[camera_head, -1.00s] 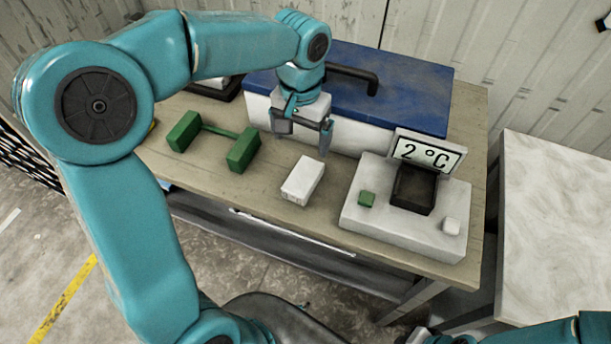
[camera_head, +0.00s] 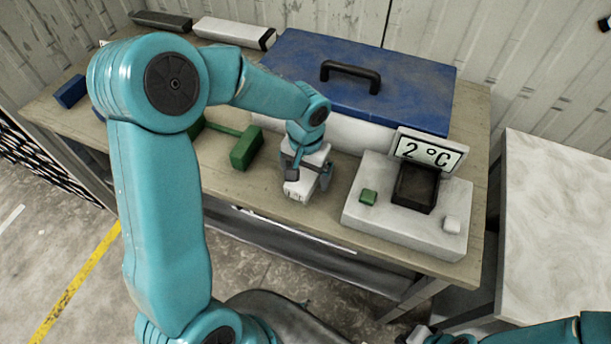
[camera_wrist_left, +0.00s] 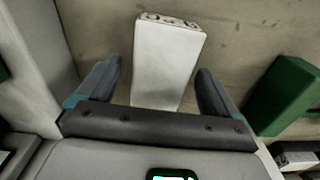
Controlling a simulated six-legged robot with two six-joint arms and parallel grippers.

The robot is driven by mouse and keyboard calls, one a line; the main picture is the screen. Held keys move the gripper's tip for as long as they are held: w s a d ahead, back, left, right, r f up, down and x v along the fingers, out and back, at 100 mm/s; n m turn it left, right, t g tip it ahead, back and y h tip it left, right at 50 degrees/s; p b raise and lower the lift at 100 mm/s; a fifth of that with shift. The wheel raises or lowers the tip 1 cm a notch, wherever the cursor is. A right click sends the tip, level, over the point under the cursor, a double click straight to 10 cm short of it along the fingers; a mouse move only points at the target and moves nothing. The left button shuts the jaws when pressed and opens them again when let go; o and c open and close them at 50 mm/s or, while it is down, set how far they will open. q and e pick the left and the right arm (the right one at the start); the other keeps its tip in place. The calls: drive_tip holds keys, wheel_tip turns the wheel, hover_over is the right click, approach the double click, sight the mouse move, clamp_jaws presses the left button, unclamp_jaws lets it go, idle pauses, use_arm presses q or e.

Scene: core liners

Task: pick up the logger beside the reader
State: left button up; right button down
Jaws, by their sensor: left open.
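The logger (camera_head: 298,190) is a small white block on the bench, left of the reader. The reader (camera_head: 365,222) is a flat white unit with a dark cradle, a green button, a white button and a "2 °C" display. My left gripper (camera_head: 306,175) is open over the logger and hides part of it in the head view. In the left wrist view the logger (camera_wrist_left: 167,55) lies between the two open fingers, with gaps on both sides. Its far end reaches past the fingertips.
A blue-lidded white box (camera_head: 410,92) with a black handle stands behind the logger. A green dumbbell-shaped object (camera_head: 246,150) is close on the left, partly behind my arm. Two long blocks and a blue block lie at the back left. A pale table (camera_head: 555,200) stands right.

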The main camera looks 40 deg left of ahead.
use_arm(q)
drive_tip(key=shift+w, duration=0.1)
drive_tip(key=c, duration=1)
drive_tip(key=shift+c, duration=1)
